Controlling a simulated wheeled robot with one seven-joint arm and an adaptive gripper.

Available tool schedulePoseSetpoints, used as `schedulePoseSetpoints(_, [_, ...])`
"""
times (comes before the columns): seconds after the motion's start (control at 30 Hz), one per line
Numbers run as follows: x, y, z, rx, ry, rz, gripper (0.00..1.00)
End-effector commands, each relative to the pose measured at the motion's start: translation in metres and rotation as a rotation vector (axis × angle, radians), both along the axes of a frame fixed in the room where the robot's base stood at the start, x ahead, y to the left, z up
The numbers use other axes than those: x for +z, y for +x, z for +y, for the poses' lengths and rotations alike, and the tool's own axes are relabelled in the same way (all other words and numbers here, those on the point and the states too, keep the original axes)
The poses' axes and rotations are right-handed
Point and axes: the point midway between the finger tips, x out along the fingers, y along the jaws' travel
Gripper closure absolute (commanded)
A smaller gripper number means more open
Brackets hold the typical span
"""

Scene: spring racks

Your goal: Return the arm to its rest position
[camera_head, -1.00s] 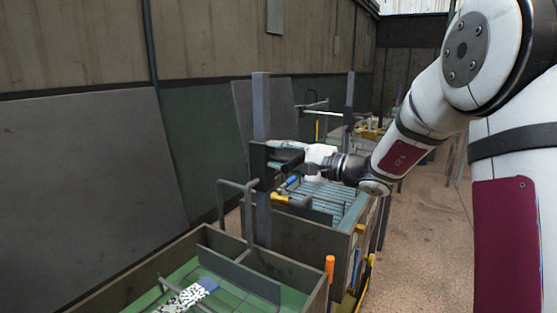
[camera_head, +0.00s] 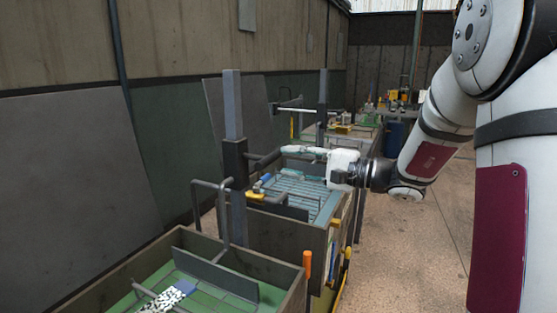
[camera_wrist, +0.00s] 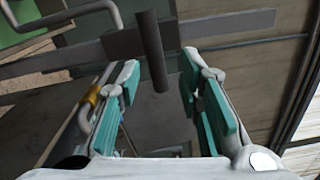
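My gripper (camera_head: 290,150) is at the end of my arm, above the wooden crate with the blue-grey grid in the head view. Its fingers point left toward the dark upright post (camera_head: 236,160). In the wrist view my gripper (camera_wrist: 160,95) has two teal-padded fingers spread apart. A dark round peg (camera_wrist: 152,52) on the post shows in the gap between them, beyond or near the tips. It also shows in the head view (camera_head: 265,160). Nothing is held between the pads.
A crate (camera_head: 250,262) with a green bottom stands in front, and a grid-bottomed crate (camera_head: 290,228) behind it. A bent metal pipe (camera_head: 211,186) rises by the post. The floor (camera_head: 405,255) on the right is clear.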

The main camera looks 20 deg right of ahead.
Motion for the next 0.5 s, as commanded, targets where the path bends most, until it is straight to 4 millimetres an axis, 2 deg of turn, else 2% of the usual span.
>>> schedulePoseSetpoints(0.5, [-0.0004, -0.0049, -0.0050, -0.001, -0.001, 0.001, 0.67])
